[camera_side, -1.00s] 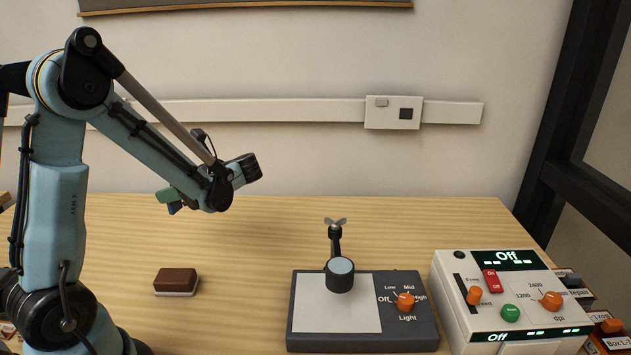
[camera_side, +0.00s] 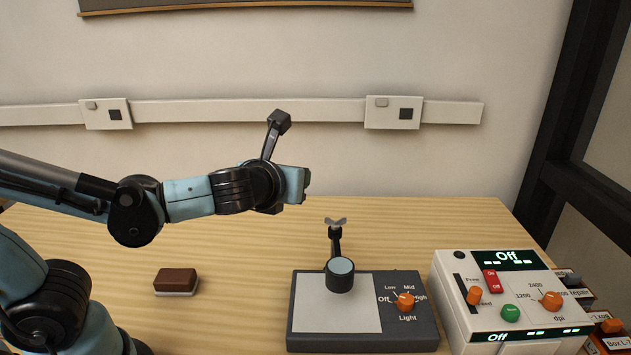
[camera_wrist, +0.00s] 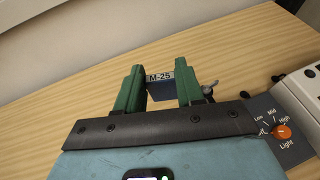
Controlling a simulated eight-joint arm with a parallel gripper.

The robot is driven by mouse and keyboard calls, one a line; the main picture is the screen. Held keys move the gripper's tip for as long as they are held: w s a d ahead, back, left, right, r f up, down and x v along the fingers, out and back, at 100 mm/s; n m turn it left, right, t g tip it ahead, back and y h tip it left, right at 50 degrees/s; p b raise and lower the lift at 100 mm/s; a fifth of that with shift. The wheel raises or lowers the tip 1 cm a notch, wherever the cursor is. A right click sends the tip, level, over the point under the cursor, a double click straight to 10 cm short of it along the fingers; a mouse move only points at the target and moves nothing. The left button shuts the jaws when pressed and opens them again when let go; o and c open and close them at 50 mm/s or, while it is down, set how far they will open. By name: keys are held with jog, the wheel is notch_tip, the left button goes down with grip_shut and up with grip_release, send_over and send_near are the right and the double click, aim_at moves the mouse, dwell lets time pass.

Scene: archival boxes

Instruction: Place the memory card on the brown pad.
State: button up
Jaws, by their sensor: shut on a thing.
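The memory card (camera_wrist: 161,90) is a small dark blue piece with a pale label reading "M-25". In the wrist view it sits between the two green fingers of my gripper (camera_wrist: 160,80), which is shut on it. In the side view my gripper (camera_side: 303,185) is raised above the table, and the card cannot be made out there. The brown pad (camera_side: 177,275) is a small brown block on a white base, on the table at the lower left of the side view. It is left of and below my gripper. The wrist view does not show it.
A dark light stand (camera_side: 415,335) with a white plate, a short post and an orange knob stands right of the pad. A white control box (camera_side: 510,300) with displays reading "Off" is at the right. The table (camera_side: 420,225) behind the stand is clear.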

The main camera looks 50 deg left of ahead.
jog(key=s+a+f+n+g+y, duration=0.25)
jog(key=a+n+g, duration=0.2)
jog(key=a, duration=0.35)
jog(key=s+a+f+n+g+y, duration=0.1)
jog(key=a+n+g+y, duration=0.35)
jog(key=a, duration=0.35)
jog(key=s+a+f+n+g+h, duration=0.2)
jog(key=s+a+f+n+g, duration=0.3)
jog(key=s+a+n+g, duration=0.4)
jog(key=shift+s+n+g+h, duration=0.3)
jog(key=shift+n+g, duration=0.1)
jog(key=shift+g, duration=0.2)
jog(key=shift+w+f, duration=0.1)
jog(key=shift+f, duration=4.65)
jog(key=shift+f, duration=0.1)
jog(key=o, duration=1)
jog(key=shift+f, duration=0.1)
